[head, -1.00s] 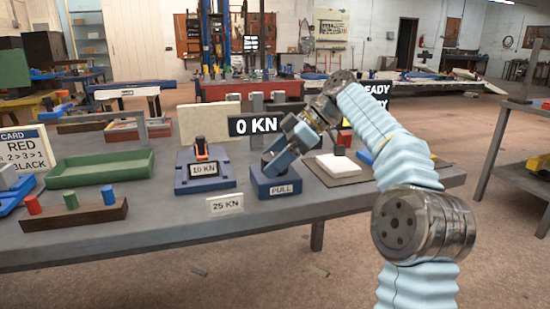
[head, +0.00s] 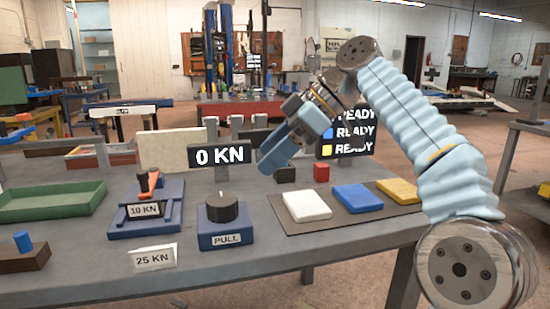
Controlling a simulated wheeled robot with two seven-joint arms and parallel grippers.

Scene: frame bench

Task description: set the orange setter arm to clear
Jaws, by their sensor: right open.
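The orange setter arm (head: 150,183) sits on a blue base (head: 146,214) marked 10 KN, at the left middle of the bench. It looks tilted, its upper end leaning right, beside a small dark part. My right gripper (head: 272,160) is open and empty, raised over the bench to the right of the setter arm and well apart from it. A black round knob (head: 222,208) stands on a blue box (head: 225,236) marked PULL, between the base and the gripper. A display (head: 222,156) behind reads 0 KN. My left gripper is not in view.
A 25 KN plate (head: 153,257) stands near the front edge. White (head: 307,205), blue (head: 357,198) and yellow (head: 399,191) blocks lie on a mat at right. A READY board (head: 346,133) stands behind. A green tray (head: 52,203) is at left.

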